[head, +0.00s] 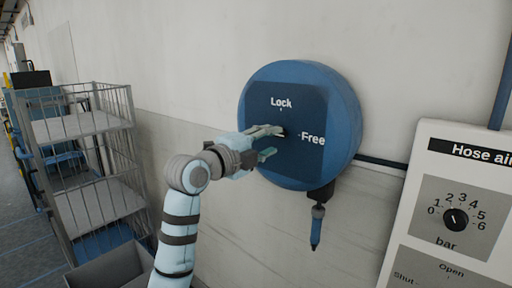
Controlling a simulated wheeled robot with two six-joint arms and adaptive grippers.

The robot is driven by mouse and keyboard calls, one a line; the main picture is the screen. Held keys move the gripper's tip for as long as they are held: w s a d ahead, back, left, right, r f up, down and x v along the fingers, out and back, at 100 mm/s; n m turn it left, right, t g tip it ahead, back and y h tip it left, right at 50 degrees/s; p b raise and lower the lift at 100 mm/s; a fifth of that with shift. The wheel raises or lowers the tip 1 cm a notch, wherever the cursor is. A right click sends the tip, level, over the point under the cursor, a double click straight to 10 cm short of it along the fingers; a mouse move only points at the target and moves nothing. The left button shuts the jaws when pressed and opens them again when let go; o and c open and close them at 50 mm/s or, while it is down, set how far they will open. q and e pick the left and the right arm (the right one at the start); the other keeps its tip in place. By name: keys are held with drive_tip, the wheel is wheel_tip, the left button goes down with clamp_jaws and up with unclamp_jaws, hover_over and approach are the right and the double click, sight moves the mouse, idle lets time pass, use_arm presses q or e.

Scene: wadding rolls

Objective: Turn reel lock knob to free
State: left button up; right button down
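The blue round hose reel (345,115) is on the wall, with a darker square plate marked "Lock" at the top and "Free" at the right. A small dark part of the lock knob (284,133) shows at the plate's middle; my fingers hide most of it, so its pointing direction cannot be told. My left gripper (274,142) is at the knob, its fingers spread apart, one above and one below. I cannot tell whether they touch the knob. My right gripper is not in view.
A hose end with a blue nozzle (316,229) hangs below the reel. A white panel (408,195) with a bar dial (456,219) is at the right. A wire-sided shelf cart (78,165) and a grey bin (112,270) stand at the left.

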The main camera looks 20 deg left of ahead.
use_arm(q)
drive_tip(key=v, duration=0.7)
drive_tip(key=shift+s, duration=0.25)
